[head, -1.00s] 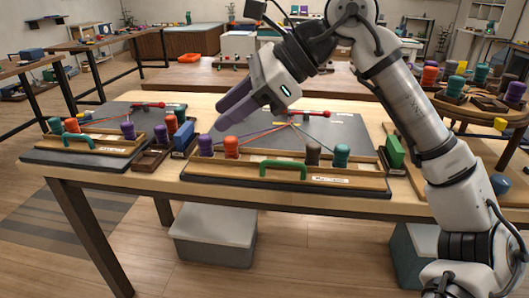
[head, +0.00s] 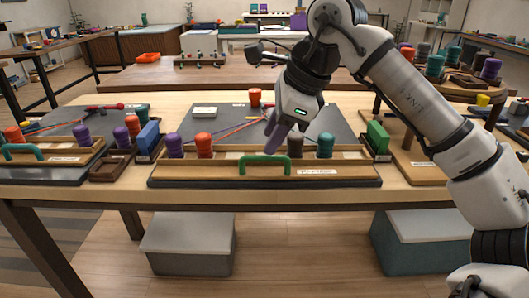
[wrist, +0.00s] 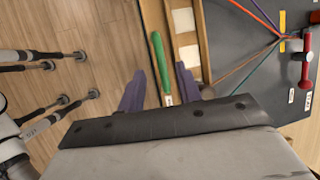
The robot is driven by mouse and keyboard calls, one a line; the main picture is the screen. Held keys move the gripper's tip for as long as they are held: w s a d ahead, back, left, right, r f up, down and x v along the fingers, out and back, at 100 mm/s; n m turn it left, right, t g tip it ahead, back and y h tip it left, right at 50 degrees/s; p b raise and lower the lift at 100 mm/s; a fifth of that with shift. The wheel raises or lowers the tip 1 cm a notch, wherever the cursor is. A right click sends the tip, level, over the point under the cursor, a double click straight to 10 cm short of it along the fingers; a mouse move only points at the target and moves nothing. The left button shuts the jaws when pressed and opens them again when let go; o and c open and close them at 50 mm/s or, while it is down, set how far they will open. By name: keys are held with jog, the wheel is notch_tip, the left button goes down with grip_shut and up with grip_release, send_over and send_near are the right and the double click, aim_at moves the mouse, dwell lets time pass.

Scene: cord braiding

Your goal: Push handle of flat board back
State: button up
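The flat board is dark grey (head: 345,125), with a wooden front rail (head: 215,173), on the table in front of me. A green handle (head: 265,163) stands on the rail's front. In the wrist view the handle (wrist: 158,62) runs lengthwise in the gap between my two purple fingers. My gripper (head: 272,143) is in the head view just above and behind the handle, pointing down; its fingers are apart in the wrist view (wrist: 160,88). I see no contact with the handle. Coloured cords (wrist: 255,25) lie across the board.
A green block (head: 378,138) is at the right, a blue block (head: 148,139) at the left. Another board with a green handle (head: 20,151) lies further left.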

aim_at(260, 156)
jog(key=shift+x, duration=2.15)
jog(key=shift+c, duration=0.2)
grip_shut()
